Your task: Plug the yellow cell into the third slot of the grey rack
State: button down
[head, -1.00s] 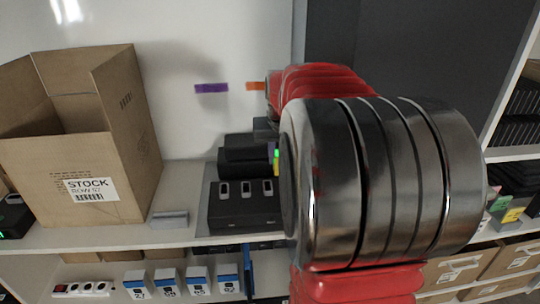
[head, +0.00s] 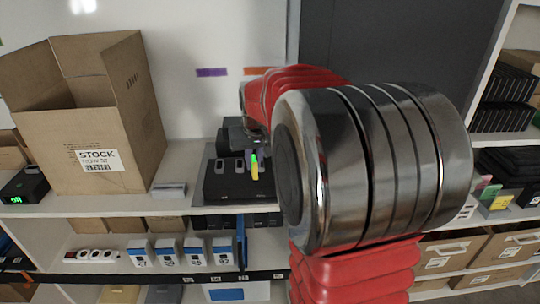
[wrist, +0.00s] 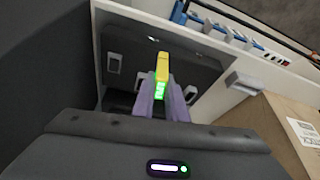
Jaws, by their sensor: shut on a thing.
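The yellow cell (head: 255,173) has a green lit part and is held over the right part of the rack in the head view. It also shows in the wrist view (wrist: 162,67). My gripper (wrist: 161,103) is shut on the cell, with a purple finger on each side. The dark grey rack (head: 228,191) stands on the shelf, with light pads in a row; the cell covers the right part of this row. I cannot tell whether the cell touches the rack or is in a slot. My arm hides what lies right of the rack.
An open carton marked STOCK (head: 137,158) stands left of the rack. A small grey block (head: 170,190) lies between them. A black box with a green display (head: 24,184) is at the far left. A wall rises behind, and the shelf's front edge is close to the rack.

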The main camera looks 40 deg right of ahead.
jog(key=w+a+f+n, duration=0.1)
jog(key=w+a+f, duration=0.1)
jog(key=a, duration=0.6)
jog(key=w+a+f+n+y, duration=0.1)
jog(key=w+a+f+n, duration=0.1)
jog(key=a, duration=0.6)
jog(key=w+a+f+n, duration=0.1)
jog(key=a+f, duration=0.3)
jog(key=a, duration=0.4)
jog(key=shift+w+f+n+y, duration=0.3)
jog(key=shift+w+n+y, duration=0.1)
jog(key=shift+w, duration=0.05)
jog(key=shift+a, duration=0.1)
